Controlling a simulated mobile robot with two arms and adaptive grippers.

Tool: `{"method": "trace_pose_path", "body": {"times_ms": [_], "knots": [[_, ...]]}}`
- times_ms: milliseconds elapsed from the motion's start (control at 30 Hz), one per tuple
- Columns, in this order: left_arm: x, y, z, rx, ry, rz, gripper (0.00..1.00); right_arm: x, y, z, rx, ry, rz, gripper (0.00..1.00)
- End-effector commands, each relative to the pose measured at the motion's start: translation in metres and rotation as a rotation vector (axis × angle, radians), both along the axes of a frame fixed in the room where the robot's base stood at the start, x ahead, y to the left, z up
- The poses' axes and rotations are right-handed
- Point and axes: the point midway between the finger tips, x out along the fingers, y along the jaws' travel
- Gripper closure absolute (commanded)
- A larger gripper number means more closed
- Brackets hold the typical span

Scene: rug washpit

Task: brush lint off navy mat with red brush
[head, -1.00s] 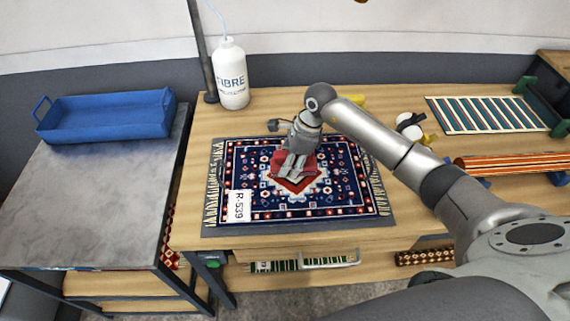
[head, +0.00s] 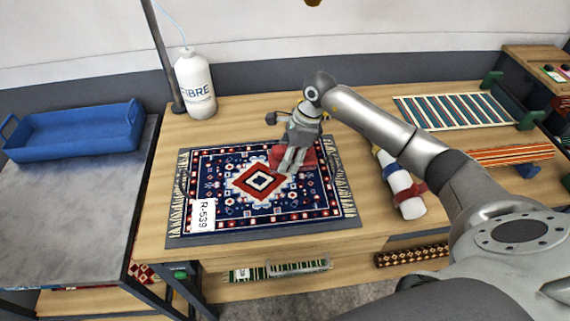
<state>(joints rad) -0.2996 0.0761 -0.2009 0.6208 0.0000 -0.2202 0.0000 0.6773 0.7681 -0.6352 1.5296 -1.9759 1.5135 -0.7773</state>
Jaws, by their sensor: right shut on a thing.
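The navy mat (head: 224,172) is a fringed, patterned rug with a red and white diamond at its middle. My right gripper (head: 291,168) points down over the mat's back right part and is shut on the red brush (head: 309,159). The fingers partly hide the brush, and it appears to be at the mat's surface; I cannot tell whether its bristles touch. No lint can be made out at this size. My left gripper is not in view.
A white FIBRE bottle (head: 195,86) stands behind the mat beside a dark post. A blue tray (head: 73,131) is on the grey side table. A striped rug (head: 455,111) lies farther right.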

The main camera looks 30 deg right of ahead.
Motion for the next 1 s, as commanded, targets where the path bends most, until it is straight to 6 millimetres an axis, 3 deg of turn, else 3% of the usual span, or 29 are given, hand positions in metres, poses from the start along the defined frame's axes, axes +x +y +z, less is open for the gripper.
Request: {"method": "trace_pose_path", "body": {"times_ms": [433, 1000], "knots": [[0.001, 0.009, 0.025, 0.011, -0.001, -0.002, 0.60, -0.001, -0.013, 0.048, 0.001, 0.004, -0.009, 0.90], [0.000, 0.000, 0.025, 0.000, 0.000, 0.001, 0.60, -0.001, -0.014, 0.051, 0.002, 0.005, -0.011, 0.90]]}}
